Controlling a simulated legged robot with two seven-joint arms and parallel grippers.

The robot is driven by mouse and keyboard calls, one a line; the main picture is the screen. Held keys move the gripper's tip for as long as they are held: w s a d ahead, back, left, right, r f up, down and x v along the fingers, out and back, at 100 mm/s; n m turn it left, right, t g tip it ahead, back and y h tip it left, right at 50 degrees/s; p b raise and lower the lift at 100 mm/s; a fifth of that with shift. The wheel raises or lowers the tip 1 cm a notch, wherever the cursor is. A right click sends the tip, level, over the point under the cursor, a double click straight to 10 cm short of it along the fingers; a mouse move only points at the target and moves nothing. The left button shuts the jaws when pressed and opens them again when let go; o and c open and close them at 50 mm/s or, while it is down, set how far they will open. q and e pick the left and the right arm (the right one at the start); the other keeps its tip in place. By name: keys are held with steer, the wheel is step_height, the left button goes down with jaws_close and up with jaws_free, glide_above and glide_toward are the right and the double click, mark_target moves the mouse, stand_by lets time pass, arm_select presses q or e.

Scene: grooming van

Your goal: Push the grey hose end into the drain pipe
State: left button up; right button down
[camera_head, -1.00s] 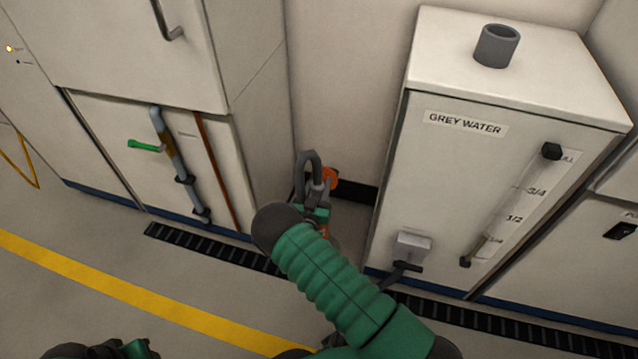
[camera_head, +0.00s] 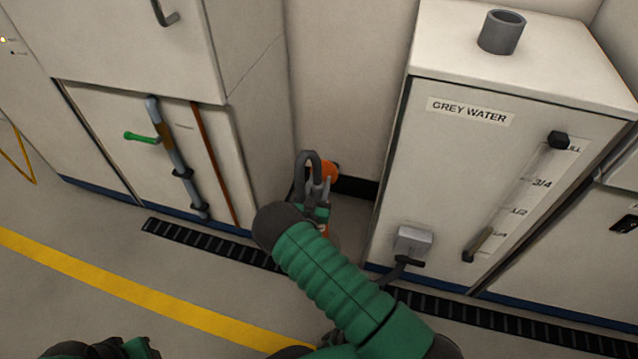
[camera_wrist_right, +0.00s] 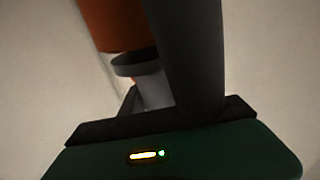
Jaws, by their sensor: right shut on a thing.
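My right gripper (camera_head: 317,208) is low in the gap between the left cabinet and the grey water tank. An orange part (camera_head: 332,171) also shows behind the hose. Which part is the drain pipe, and whether the hose end touches it, I cannot tell. My left gripper (camera_head: 128,349) is at the bottom edge, jaws unclear.
The grey water tank (camera_head: 445,165) stands right, with an open grey pipe stub (camera_head: 501,33) on top and a valve (camera_head: 412,243) low in front. The left cabinet (camera_head: 95,125) carries a pipe with a green lever (camera_head: 141,138). A floor grating (camera_head: 195,242) runs along the fronts.

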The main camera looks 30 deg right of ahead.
steer(key=shift+f+b, duration=0.5)
steer(key=shift+f, duration=0.1)
stand_by(0.3)
steer(key=c, duration=0.8)
jaws_free()
steer(key=p+v, duration=0.1)
steer(key=v, duration=0.1)
steer(key=p+v, duration=0.1)
steer(key=v, duration=0.1)
steer(key=p+v, duration=0.1)
steer(key=shift+s+a+r, duration=0.25)
steer(key=shift+a, duration=0.05)
steer(key=p+v, duration=0.1)
steer(key=v, duration=0.2)
steer(key=p+v, duration=0.1)
steer(key=v, duration=0.3)
steer(key=p+v, duration=0.2)
steer(key=v, duration=0.2)
steer(key=shift+f, duration=0.3)
